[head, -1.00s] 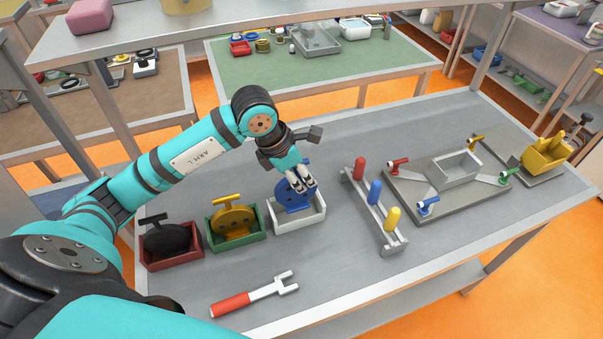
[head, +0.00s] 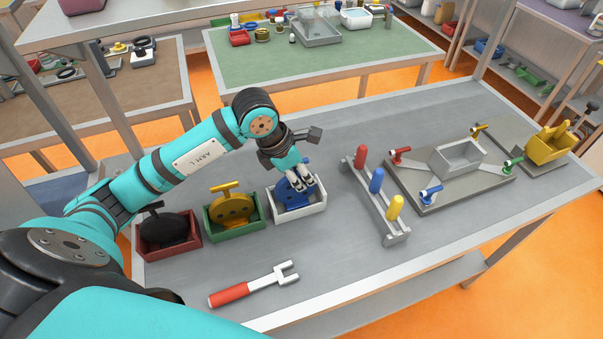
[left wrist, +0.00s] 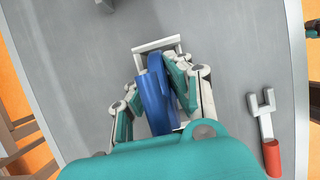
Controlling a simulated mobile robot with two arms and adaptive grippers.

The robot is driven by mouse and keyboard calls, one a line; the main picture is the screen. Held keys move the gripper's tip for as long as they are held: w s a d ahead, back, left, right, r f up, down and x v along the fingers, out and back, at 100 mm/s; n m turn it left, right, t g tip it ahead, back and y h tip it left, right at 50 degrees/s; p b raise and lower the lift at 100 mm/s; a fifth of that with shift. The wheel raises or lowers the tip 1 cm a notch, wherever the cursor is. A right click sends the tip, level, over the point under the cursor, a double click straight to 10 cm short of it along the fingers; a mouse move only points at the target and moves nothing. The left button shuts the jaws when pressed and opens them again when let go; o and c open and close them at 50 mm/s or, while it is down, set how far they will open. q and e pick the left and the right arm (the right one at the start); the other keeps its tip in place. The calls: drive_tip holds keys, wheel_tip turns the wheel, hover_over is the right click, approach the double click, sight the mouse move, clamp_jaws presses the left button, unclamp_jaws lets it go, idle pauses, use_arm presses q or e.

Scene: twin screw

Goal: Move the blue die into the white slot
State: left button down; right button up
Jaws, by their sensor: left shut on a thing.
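The blue die (head: 290,197) is a round disc standing upright in the white slot (head: 300,213), an open white box on the grey table. In the left wrist view the blue die (left wrist: 157,92) lies between my gripper's fingers, with the rim of the white slot (left wrist: 157,45) just beyond it. My left gripper (head: 299,182) comes down over the white slot from above and is shut on the blue die. The fingers cover part of the die, and its lower edge is hidden by the slot's front wall. My right gripper is not in view.
A green box (head: 236,236) with a yellow die and a red box (head: 168,248) with a black die stand to the left. A rack with coloured pegs (head: 375,196) stands to the right. A red-handled fork tool (head: 254,285) lies in front.

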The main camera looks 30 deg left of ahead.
use_arm(q)
drive_tip(key=shift+f+b, duration=0.5)
drive_tip(key=shift+b, duration=0.15)
idle(0.8)
drive_tip(key=c, duration=1.2)
unclamp_jaws()
drive_tip(key=v, duration=1.2)
